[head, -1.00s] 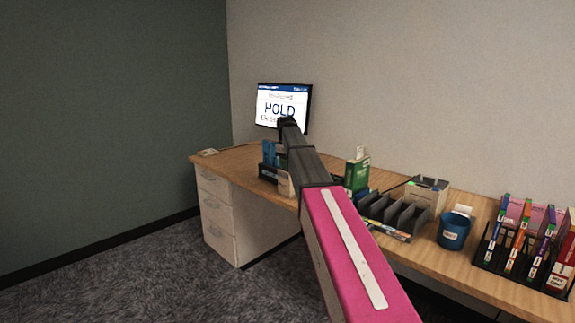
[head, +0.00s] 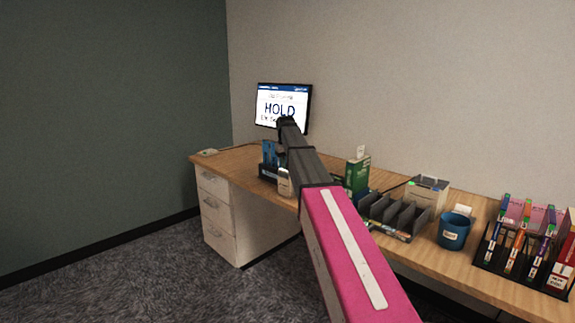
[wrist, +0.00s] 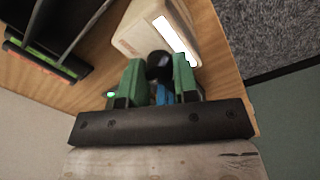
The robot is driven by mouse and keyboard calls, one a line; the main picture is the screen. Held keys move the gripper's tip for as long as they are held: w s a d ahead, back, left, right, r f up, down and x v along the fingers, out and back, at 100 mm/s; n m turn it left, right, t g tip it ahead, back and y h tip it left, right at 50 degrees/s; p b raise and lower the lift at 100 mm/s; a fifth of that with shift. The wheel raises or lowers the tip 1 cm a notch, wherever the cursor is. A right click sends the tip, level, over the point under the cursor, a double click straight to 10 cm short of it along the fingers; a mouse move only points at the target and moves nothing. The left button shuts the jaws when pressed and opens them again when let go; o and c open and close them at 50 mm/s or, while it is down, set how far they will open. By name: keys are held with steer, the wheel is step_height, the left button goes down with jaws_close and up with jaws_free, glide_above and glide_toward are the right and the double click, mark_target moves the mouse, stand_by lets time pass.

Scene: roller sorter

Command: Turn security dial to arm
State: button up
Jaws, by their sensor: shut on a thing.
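In the wrist view, a beige box (wrist: 137,38) with a lit white panel (wrist: 176,40) sits near the desk edge. A round black dial (wrist: 160,66) stands out from its face. My gripper (wrist: 160,75), with green fingers, is shut on the dial, one finger on each side. A bit of blue shows between the fingers; I cannot tell what it is. The dial's marks cannot be read. In the head view my arm hides the gripper and dial. The monitor (head: 283,106) reads "HOLD" in large letters; its smaller line is partly covered.
The wooden desk (head: 236,163) has a white drawer unit (head: 219,222) below. Right of my arm are a green box (head: 357,177), a black divided rack (head: 383,210), a blue cup (head: 454,231) and a marker rack (head: 520,250). A dark rack (wrist: 50,48) is close by in the wrist view.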

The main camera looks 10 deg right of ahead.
steer(key=o, duration=0.9)
steer(key=shift+o, duration=0.2)
step_height(320, 180, up, 11)
steer(key=shift+a, duration=0.25)
steer(key=shift+f, duration=0.1)
